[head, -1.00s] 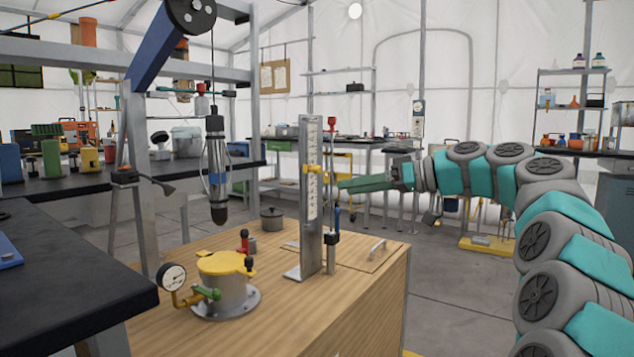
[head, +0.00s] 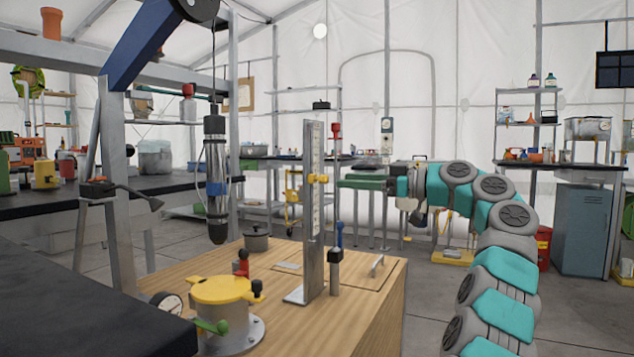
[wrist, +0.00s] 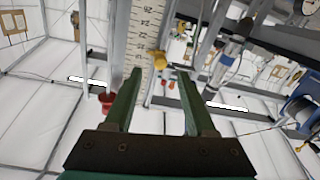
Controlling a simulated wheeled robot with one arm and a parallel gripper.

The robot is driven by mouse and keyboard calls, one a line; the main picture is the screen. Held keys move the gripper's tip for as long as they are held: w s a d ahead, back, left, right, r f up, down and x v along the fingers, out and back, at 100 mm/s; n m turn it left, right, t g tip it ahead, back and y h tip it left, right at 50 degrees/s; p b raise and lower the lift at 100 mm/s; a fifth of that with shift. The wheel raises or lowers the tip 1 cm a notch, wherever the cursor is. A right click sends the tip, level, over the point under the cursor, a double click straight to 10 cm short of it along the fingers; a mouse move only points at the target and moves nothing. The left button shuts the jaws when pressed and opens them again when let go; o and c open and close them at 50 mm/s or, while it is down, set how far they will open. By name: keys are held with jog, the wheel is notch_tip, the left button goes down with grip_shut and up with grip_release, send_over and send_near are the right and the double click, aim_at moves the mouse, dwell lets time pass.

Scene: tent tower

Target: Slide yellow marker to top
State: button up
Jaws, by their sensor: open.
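The yellow marker (head: 317,179) sits about midway up the upright ruler post (head: 313,225), which stands on the wooden bench. In the wrist view the yellow marker (wrist: 157,58) is on the numbered scale (wrist: 145,35), ahead of my fingertips and between their lines. My gripper (head: 345,183) is at about the marker's height, just right of the post in the head view. Its two green fingers are apart with nothing between them, as the wrist view of my gripper (wrist: 157,82) shows. From these views I cannot tell the exact gap to the marker.
A thin rod with a red knob (head: 336,129) stands just right of the post, close to my gripper. A yellow-lidded pot (head: 220,290) stands on the wooden bench (head: 375,310) in front. A hanging metal cylinder (head: 215,165) is to the left.

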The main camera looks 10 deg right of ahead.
aim_at(325, 179)
jog(key=x, duration=0.7)
grip_shut()
dwell(0.3)
dwell(1.0)
